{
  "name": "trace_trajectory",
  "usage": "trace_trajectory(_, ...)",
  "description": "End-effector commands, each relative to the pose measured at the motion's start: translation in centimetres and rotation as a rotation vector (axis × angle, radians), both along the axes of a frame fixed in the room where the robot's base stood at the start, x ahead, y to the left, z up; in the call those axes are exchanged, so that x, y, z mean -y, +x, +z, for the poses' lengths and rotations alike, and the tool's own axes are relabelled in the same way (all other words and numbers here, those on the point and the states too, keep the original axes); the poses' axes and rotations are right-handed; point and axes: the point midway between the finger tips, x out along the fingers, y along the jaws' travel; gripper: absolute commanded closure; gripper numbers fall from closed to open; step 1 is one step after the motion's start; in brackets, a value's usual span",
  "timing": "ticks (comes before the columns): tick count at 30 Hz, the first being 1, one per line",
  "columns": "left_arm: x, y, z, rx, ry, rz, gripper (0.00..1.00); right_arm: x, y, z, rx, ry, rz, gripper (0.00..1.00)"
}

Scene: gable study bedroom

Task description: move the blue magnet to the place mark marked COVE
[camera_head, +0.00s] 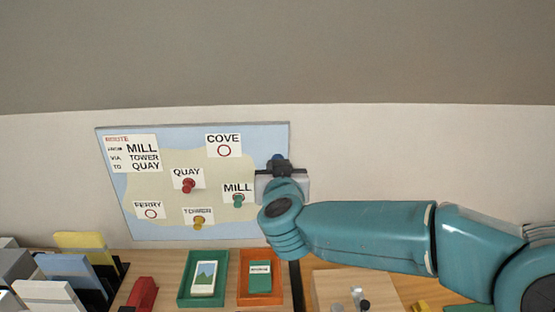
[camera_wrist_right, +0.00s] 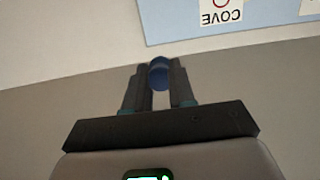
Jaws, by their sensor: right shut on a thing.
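The blue magnet (camera_wrist_right: 159,73) is held between the fingertips of my right gripper (camera_wrist_right: 159,80), which is shut on it. In the head view the magnet (camera_head: 277,157) shows as a small blue patch above my right gripper (camera_head: 277,164), at the right edge of the map board (camera_head: 270,180). The COVE place mark (camera_head: 223,151) is a red ring under its label, to the left of my gripper, with nothing on it. Part of the COVE card (camera_wrist_right: 220,12) shows upside down in the wrist view. My left gripper is not in view.
A red magnet (camera_head: 188,186) is at QUAY, a green one (camera_head: 239,200) at MILL and a yellow one (camera_head: 199,222) at TOWER. The FERRY ring (camera_head: 151,213) is bare. Green (camera_head: 183,298) and orange (camera_head: 244,299) trays stand on the desk below.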

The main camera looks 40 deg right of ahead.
Motion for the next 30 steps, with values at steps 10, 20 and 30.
trace_trajectory(10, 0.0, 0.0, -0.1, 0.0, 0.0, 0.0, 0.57, -1.0, -1.2, 0.0, -0.001, 0.0, 0.0, 0.93)
trace_trajectory(20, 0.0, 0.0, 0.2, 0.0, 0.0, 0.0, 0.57, -1.2, -1.4, 0.1, -0.001, 0.001, 0.001, 0.93)
trace_trajectory(30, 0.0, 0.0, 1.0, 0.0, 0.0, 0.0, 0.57, -2.4, -2.9, 0.1, -0.001, -0.001, 0.001, 0.93)
